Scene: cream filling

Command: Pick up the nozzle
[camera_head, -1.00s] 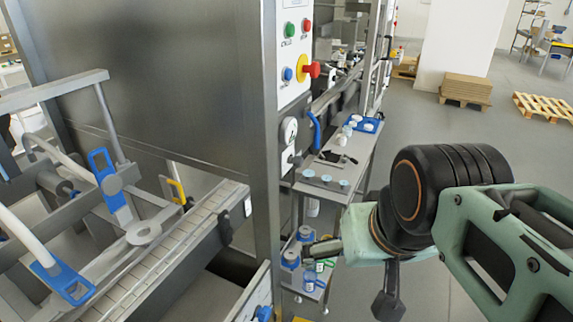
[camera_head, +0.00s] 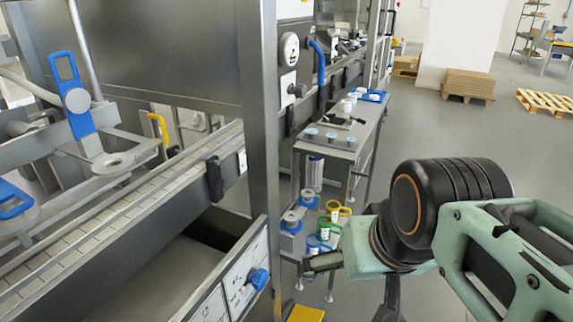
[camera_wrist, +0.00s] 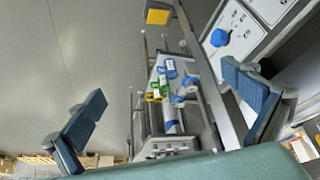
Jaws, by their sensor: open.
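My gripper (camera_head: 357,282) is held out at the right of the head view, with one dark finger to the left and one pointing down. In the wrist view its two blue-grey finger pads (camera_wrist: 160,88) stand wide apart, with nothing between them. A narrow steel side table (camera_head: 368,135) stands ahead beside the machine. Several small blue-and-white round pieces (camera_head: 311,133) and a dark tool (camera_head: 338,120) lie on it. I cannot tell which piece, if any, is the nozzle. The gripper is well short of the tabletop.
A lower shelf holds blue-topped containers (camera_head: 291,222) and green and yellow ring-handled items (camera_head: 334,210); these also show in the wrist view (camera_wrist: 157,92). The steel machine with its conveyor (camera_head: 120,190) fills the left. Open grey floor (camera_head: 440,140) lies to the right, with pallets (camera_head: 468,85) farther back.

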